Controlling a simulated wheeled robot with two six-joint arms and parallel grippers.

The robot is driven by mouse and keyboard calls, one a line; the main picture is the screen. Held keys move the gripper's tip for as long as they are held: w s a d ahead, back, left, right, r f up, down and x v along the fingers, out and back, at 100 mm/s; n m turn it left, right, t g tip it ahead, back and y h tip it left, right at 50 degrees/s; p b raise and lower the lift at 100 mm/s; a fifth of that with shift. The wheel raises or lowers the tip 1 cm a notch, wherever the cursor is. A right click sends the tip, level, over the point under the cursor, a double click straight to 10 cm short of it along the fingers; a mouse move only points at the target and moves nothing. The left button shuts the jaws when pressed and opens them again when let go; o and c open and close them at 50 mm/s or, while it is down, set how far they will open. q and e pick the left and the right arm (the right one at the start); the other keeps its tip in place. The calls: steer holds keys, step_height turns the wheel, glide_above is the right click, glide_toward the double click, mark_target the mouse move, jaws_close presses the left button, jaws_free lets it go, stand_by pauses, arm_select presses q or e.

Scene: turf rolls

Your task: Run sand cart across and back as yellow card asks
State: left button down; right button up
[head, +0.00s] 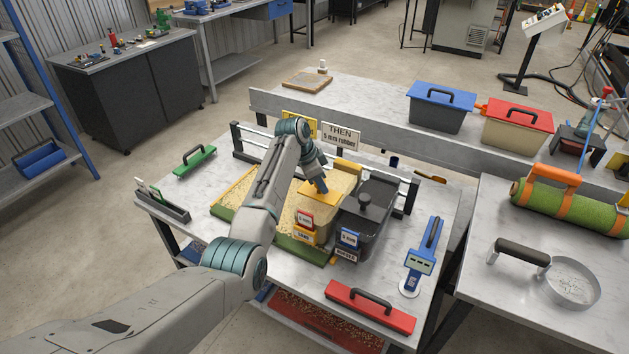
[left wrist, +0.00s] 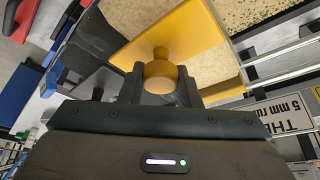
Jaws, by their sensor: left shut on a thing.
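The sand cart (head: 347,171) is a yellow hopper with a red-edged tag and a sand label at its front, standing over the turf bed (head: 240,196). My left gripper (head: 320,187) is shut on the cart's yellow knob (left wrist: 161,76), with a finger on each side of it. The yellow card (head: 311,122) stands behind my arm, which hides most of its writing. A white card (head: 342,136) beside it reads "THEN 5 mm rubber". The black rubber cart (head: 372,196) with a blue tag stands just right of the sand cart. My right gripper is out of view.
Rails (head: 412,195) run along the bed. Blue (head: 441,107) and red-lidded (head: 517,123) bins stand behind. A turf roll (head: 570,208) lies far right.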

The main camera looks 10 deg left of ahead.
arm_select(q)
steer(key=shift+s+d+f, duration=0.1)
steer(key=shift+d, duration=0.05)
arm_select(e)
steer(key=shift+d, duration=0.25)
arm_select(q)
steer(key=c, duration=1.4)
jaws_free()
steer(key=o, duration=0.3)
steer(key=shift+d, duration=0.1)
steer(key=shift+o, duration=0.2)
steer(key=shift+d, duration=0.1)
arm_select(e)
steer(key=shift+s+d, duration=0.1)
arm_select(q)
steer(key=shift+a+r, duration=0.35)
steer(key=shift+r, duration=0.15)
steer(key=b+v, duration=0.3)
steer(key=v, duration=0.7)
steer(key=shift+d, duration=0.2)
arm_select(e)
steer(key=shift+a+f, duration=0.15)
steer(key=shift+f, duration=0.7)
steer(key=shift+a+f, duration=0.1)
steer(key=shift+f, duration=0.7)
arm_select(q)
steer(key=shift+s, duration=0.1)
